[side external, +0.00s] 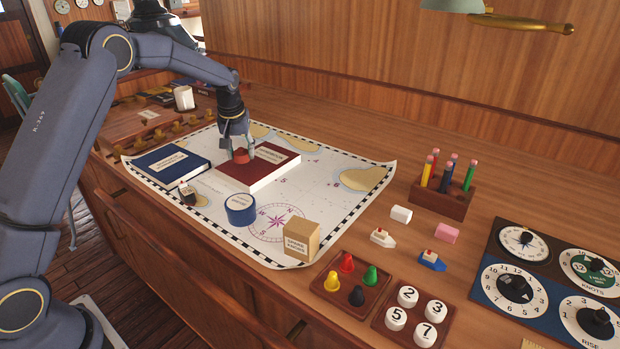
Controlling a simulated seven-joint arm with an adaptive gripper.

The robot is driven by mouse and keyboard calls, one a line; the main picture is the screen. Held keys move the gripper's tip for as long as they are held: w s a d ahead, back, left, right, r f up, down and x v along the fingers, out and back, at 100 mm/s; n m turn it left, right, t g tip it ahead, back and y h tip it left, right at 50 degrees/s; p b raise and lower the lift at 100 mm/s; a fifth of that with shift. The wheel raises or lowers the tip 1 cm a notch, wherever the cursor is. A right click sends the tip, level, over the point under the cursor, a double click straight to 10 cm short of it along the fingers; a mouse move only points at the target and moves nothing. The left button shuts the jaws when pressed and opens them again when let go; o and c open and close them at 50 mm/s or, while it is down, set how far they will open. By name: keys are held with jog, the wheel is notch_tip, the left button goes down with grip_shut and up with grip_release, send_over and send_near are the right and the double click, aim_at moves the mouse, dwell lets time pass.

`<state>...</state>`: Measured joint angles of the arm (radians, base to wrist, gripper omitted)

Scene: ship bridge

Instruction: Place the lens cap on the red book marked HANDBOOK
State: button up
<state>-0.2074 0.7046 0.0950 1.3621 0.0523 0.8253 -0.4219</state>
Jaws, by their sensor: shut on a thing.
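The red book (262,173) lies flat on the chart, with a pale label on its cover. My gripper (240,154) points down over the book's left part. It is shut on a small, rounded red object (241,157), at or just above the cover; I cannot tell whether they touch. This may be the lens cap, but it is too small and partly hidden by the fingers to be sure. The label's writing is too small to read.
A blue book (166,164) lies left of the red one. A small dark labelled item (187,194), a blue round tin (240,212) and a tan box (301,240) stand in front. A pencil block (441,197) is at right. The chart's right part (330,185) is clear.

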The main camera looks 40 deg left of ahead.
aim_at(240, 154)
jog(key=shift+f, duration=1.45)
jog(key=shift+f, duration=0.1)
jog(key=o, duration=0.7)
